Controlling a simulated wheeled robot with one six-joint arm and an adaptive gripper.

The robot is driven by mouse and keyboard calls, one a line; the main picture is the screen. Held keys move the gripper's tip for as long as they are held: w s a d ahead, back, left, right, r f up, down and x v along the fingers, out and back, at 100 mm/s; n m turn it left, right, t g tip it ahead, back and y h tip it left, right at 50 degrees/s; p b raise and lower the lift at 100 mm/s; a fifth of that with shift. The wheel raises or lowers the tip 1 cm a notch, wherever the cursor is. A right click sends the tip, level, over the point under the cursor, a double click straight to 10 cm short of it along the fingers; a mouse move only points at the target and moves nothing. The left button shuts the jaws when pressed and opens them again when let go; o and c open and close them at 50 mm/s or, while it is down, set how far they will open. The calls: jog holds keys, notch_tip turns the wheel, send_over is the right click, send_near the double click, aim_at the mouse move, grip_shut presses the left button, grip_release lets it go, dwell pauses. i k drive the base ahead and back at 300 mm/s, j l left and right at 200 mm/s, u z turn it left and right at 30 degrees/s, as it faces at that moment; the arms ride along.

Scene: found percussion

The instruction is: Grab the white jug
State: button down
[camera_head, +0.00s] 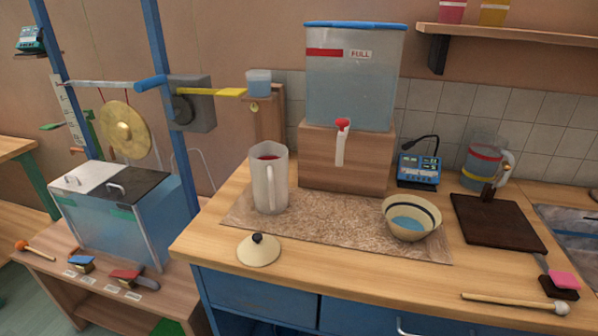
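The white jug (259,185) stands upright on a brown speckled mat (330,224) on the wooden counter. Its handle faces me, and something red shows inside its open top. A cream lid with a dark knob (258,252) lies on the counter in front of the jug, apart from it. A second, clear jug with coloured bands (480,168) stands further right near the tiled wall. My gripper is not in view.
A large water tank (350,85) with a red-handled tap sits on a wooden block (325,160) right of the jug. A cream bowl (410,219) stands right on the mat. A blue post (172,105) and yellow arm (212,92) are left. A mallet (510,301) lies front right.

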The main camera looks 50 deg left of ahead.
aim_at(268, 159)
jog(key=u, duration=2.15)
jog(key=i+j+u, duration=0.1)
jog(key=j, duration=0.2)
jog(key=i+j+u, duration=0.15)
jog(key=i+j, duration=0.1)
